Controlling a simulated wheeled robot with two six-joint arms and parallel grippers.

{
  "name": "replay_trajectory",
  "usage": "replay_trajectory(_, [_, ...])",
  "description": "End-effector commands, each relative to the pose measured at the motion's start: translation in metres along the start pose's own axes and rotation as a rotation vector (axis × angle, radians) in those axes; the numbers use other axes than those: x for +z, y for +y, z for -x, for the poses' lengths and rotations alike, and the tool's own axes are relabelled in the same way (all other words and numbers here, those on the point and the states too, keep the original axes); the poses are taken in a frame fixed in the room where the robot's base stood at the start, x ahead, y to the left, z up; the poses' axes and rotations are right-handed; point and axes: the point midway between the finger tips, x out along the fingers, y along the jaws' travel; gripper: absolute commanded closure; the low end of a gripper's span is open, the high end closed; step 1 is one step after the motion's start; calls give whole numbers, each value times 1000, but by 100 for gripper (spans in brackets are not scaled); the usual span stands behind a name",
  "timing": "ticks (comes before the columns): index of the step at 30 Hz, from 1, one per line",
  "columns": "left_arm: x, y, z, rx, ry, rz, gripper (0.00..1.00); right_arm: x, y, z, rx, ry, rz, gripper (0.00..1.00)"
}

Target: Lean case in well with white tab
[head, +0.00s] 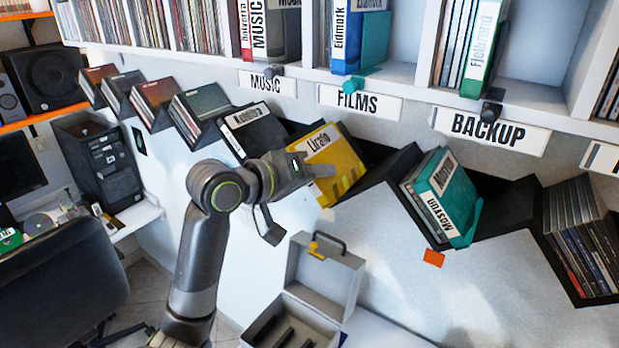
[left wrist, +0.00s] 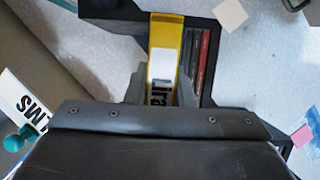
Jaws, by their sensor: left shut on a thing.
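A yellow case with a white label reading roughly "Lirafo" (head: 343,153) stands tilted in a dark V-shaped well in the middle of the row. My left gripper (head: 322,170) is shut on it. In the left wrist view the yellow case (left wrist: 164,45) lies between the fingers, beside dark and red cases (left wrist: 200,58) in the same dark holder. A whitish square tab (left wrist: 230,14) sits on the wall close to that holder. The fingertips are partly hidden by the gripper body. My right gripper is not in view.
Neighbouring wells hold a black case (head: 252,130) on the left and teal cases (head: 445,193) on the right, above an orange tab (head: 433,258). The labelled upper shelf (head: 400,90) overhangs the wells. An open grey box (head: 318,278) stands below. A pink tab (left wrist: 301,135) shows too.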

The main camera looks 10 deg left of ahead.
Motion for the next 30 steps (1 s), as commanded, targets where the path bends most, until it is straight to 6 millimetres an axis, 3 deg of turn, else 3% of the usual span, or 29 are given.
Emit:
replay_trajectory(12, [-1,0,-4,1,0,0,100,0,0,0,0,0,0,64])
replay_trajectory(13, [-1,0,-4,1,0,0,76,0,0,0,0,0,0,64])
replay_trajectory(18, [-1,0,-4,1,0,0,54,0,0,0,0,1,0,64])
replay_trajectory(30, [-1,-2,2,-1,2,-2,53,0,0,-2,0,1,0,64])
